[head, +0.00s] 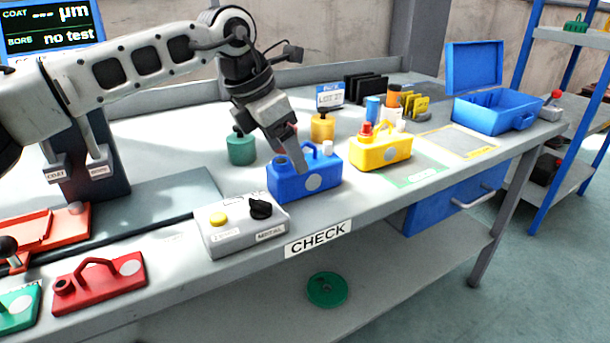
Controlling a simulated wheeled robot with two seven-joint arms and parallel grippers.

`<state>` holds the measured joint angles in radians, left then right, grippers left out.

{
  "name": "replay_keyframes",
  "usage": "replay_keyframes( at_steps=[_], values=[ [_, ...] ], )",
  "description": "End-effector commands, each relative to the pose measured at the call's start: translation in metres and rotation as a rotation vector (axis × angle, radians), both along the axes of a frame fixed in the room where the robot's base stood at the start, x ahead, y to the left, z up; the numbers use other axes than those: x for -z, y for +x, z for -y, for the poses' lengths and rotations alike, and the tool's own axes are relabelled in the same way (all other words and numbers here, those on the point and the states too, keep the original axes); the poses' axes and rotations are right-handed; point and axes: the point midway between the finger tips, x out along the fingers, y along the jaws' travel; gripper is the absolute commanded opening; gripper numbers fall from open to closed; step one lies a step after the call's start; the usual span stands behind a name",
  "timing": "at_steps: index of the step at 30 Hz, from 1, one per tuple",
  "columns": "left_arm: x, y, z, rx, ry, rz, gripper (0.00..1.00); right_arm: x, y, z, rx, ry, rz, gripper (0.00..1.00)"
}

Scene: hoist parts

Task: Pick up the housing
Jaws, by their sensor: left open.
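A blue housing (293,187) with a handle and a pale round disc on its front stands on the bench behind the CHECK label. My left gripper (297,160) is open and points down at the blue housing's top, by its handle. The fingers overlap the handle in the picture, and I cannot tell whether they touch it. A yellow housing (369,157) with a red cap stands to the right. A red housing (90,287) lies at the front left, and a green one (14,317) is cut by the left edge. My right gripper is not in view.
A grey control box (226,236) with a yellow button and black knob sits left of the blue housing. A green cylinder (242,150) and a yellow cylinder (322,127) stand behind. An open blue case (500,117) is at the far right. A green disc (327,289) lies on the lower shelf.

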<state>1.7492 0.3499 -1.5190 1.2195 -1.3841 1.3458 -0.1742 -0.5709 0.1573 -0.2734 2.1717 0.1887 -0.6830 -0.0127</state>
Motion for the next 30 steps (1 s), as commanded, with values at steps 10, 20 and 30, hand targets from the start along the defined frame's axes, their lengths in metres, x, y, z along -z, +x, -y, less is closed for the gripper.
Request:
replay_keyframes(
  at_steps=[10,20,30],
  values=[
    [0.044,0.006,0.016,0.0,0.001,-0.003,0.76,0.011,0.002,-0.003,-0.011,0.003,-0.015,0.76],
    [0.044,0.006,0.016,0.0,0.0,-0.001,0.49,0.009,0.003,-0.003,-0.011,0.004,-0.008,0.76],
    [0.042,0.006,0.016,0.0,-0.002,0.002,0.11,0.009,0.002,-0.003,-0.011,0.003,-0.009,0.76]
  ],
)
